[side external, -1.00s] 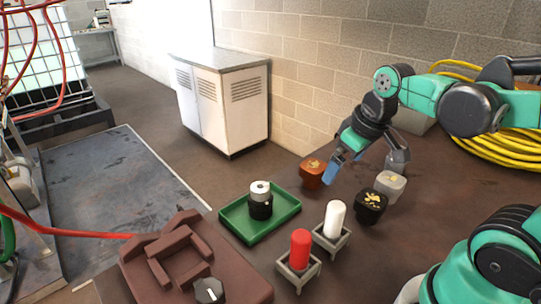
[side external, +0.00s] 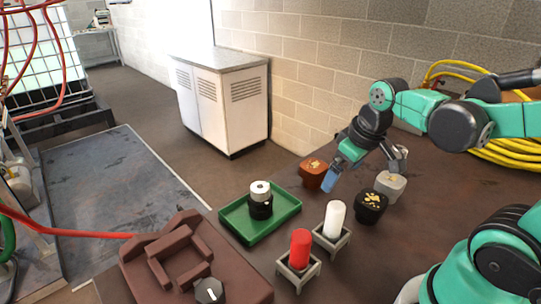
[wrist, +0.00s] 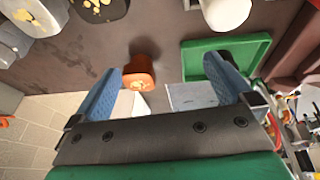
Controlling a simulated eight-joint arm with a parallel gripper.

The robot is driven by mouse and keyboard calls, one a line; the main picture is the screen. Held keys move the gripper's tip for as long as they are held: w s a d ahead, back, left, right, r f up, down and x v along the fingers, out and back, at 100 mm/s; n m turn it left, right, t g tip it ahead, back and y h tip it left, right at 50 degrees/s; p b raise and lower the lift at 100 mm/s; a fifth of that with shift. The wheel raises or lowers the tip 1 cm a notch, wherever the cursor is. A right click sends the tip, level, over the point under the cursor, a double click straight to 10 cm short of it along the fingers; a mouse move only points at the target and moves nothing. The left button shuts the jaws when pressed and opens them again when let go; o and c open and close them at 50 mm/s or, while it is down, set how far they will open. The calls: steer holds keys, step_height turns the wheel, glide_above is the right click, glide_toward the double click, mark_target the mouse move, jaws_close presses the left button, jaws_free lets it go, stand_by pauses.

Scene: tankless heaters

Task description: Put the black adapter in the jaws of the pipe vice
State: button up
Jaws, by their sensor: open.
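The black adapter (side external: 260,209) stands upright in a green tray (side external: 232,229), with a pale ring-shaped piece on top of it. The pipe vice (side external: 160,274) is a brown-red block with raised jaws at the lower left, with an open space between them. My gripper (side external: 329,182) is above the bench near the orange block, to the right of the tray and apart from the adapter. In the wrist view, my gripper (wrist: 170,92) has its two blue fingers wide apart with nothing held.
An orange block (side external: 312,173), a black pot (side external: 371,208) and a grey block (side external: 390,186) stand near my gripper. A white cylinder (side external: 335,216) and a red cylinder (side external: 300,248) stand in small holders in front. A black knob (side external: 209,290) is by the vice.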

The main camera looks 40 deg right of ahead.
mark_target(372, 199)
steer(key=s+d+f+g, duration=0.1)
steer(key=d, duration=0.1)
steer(key=s+d+f+g, duration=0.1)
steer(key=d, duration=0.1)
steer(key=s+d+f+g+y, duration=0.1)
steer(key=s+d, duration=0.1)
steer(key=shift+d+f+g, duration=0.1)
steer(key=shift+d+g, duration=0.05)
steer(key=shift+g, duration=0.15)
steer(key=shift+f, duration=2.7)
jaws_close()
